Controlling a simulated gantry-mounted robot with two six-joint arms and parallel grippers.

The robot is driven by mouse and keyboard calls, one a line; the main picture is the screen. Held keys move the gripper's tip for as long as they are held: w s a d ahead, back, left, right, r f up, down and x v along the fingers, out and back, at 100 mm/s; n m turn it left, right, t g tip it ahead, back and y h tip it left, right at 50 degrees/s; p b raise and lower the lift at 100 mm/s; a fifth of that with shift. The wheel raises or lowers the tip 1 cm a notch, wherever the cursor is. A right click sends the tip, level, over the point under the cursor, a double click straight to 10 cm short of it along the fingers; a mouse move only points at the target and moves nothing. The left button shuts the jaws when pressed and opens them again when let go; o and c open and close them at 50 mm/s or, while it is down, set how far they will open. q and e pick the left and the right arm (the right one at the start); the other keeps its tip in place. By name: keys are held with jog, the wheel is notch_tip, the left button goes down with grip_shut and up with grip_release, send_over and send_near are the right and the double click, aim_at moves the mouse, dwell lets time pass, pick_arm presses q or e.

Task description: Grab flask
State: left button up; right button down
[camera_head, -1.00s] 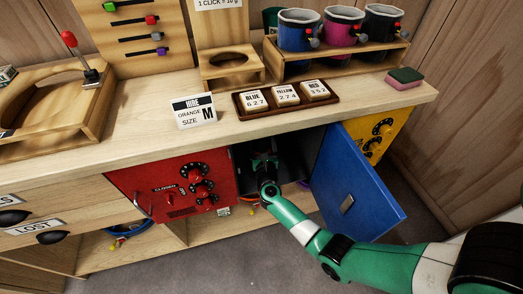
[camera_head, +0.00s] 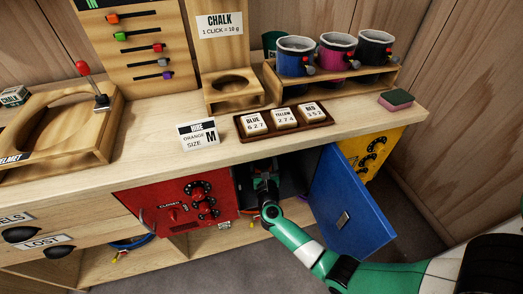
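No flask can be made out in the head view. My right gripper (camera_head: 265,183) is inside the dark open locker (camera_head: 290,172) under the counter, between the red locker door and the swung-open blue door (camera_head: 348,208). The gripper is small, dark and partly shaded, so its fingers and anything between them cannot be made out. My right arm, green and white, comes in from the lower right. My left gripper is not in view.
The red locker door (camera_head: 178,205) is shut, and a yellow one (camera_head: 366,152) is at the right. The counter holds a tray (camera_head: 285,121) of number blocks, a sign (camera_head: 198,136), a rack (camera_head: 335,79) of chalk bags and a sponge (camera_head: 396,99). The open blue door stands right beside my arm.

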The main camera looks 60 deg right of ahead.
jog(key=p+v, duration=0.4)
jog(key=v, duration=1.1)
jog(key=shift+a, duration=0.1)
